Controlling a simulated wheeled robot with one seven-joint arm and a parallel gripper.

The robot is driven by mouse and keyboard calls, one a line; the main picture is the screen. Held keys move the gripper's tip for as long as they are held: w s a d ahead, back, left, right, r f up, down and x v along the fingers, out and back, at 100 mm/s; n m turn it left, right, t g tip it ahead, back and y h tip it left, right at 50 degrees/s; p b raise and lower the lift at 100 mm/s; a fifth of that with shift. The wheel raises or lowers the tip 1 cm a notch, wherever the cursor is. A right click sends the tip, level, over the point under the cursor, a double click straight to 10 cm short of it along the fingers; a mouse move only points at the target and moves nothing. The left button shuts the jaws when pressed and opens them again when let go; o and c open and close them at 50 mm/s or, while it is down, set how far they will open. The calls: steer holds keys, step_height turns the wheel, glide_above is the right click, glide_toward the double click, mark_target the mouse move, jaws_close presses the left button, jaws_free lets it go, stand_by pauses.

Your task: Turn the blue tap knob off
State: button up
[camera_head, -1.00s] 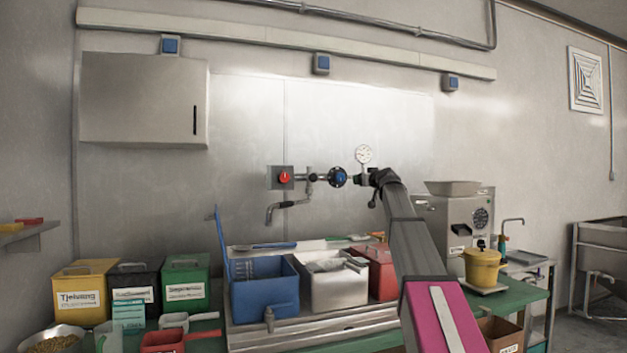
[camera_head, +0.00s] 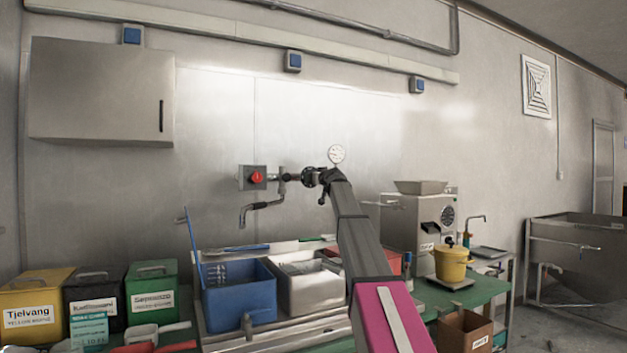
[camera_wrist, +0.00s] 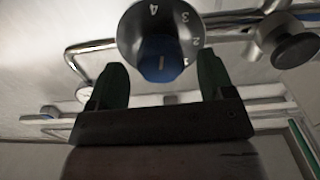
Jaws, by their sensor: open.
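The blue tap knob (camera_wrist: 160,60) sits at the middle of a round grey dial (camera_wrist: 160,25) with numbers on it, seen in the wrist view. My gripper (camera_wrist: 160,66) is open, with one dark green finger on each side of the knob. A gap shows between each finger and the knob, and I cannot tell contact. In the head view my gripper (camera_head: 326,178) is at the wall pipe, right beside the dark round dial (camera_head: 309,177). The knob's blue face is hidden there.
A red knob (camera_head: 257,177) on a grey plate and a bent spout (camera_head: 262,206) are to the left. A pressure gauge (camera_head: 337,154) stands just above my gripper. Another round fitting (camera_wrist: 295,50) is at the right.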

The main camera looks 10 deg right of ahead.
steer(key=shift+x, duration=1.15)
steer(key=c, duration=0.9)
